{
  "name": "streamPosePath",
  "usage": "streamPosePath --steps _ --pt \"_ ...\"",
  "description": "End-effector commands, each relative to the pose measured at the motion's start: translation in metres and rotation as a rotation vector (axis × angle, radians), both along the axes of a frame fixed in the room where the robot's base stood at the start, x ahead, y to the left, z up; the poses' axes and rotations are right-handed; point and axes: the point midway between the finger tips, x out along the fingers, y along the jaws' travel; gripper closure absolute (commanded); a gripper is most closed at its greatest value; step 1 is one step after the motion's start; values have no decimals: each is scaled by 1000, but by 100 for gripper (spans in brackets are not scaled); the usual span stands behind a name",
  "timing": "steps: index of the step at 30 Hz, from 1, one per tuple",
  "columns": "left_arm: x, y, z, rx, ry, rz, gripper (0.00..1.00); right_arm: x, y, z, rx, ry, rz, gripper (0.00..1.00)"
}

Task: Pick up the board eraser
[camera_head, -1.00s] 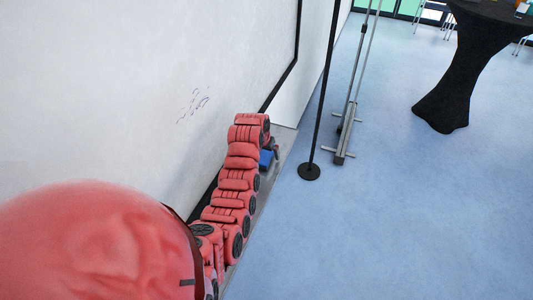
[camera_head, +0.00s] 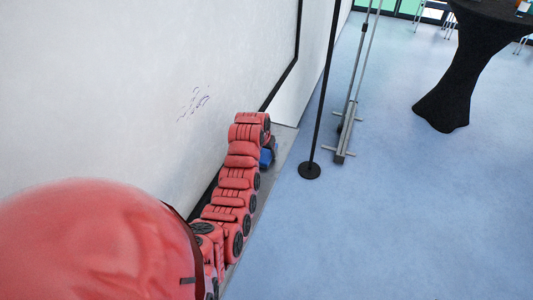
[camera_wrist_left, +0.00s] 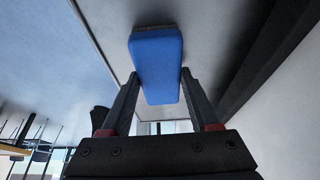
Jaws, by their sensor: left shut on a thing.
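The board eraser is a blue block (camera_wrist_left: 157,65) with a grey-brown strip at its far end in the left wrist view. A small blue part of it (camera_head: 266,157) shows beside the end of my red left arm in the head view. My left gripper (camera_wrist_left: 158,88) is shut on the eraser, one dark finger on each side of it. In the head view the gripper (camera_head: 271,150) is mostly hidden by my arm. I cannot tell whether the eraser touches the grey ledge (camera_head: 284,140). My right gripper is not in view.
The whiteboard (camera_head: 235,55) with faint scribbles rises just left of my arm. A black pole on a round base (camera_head: 309,171) and a grey metal stand (camera_head: 341,150) are to the right. A black-draped table (camera_head: 450,85) stands further right. Blue floor between is clear.

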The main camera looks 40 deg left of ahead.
Motion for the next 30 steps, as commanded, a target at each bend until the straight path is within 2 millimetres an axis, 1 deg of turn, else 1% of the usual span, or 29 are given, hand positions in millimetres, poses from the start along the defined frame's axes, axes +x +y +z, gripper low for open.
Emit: streamPosePath --steps 4,7,10,11,15,17,19,20,21,23,27,30 --pt "1 0 4 2 -4 0 95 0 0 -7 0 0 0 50" --pt "1 -1 11 1 -3 -1 95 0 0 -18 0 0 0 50" --pt "3 0 31 5 -10 -1 95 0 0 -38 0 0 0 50" --pt "-1 -3 33 3 -7 -1 95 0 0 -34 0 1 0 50" --pt "-20 -17 34 2 -7 -1 95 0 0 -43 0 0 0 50" --pt "-32 -27 41 -1 -2 -3 95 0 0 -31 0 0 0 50" --pt "-45 -36 43 -1 -2 -1 95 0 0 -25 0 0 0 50" --pt "-51 -41 51 -3 0 -1 95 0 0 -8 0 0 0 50" --pt "-58 -46 53 -3 2 -1 95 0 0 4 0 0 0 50" --pt "-69 -54 53 -4 3 0 95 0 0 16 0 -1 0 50" --pt "-91 -71 53 -4 1 0 95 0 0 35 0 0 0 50" --pt "-105 -82 51 -3 3 -1 95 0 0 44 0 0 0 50"
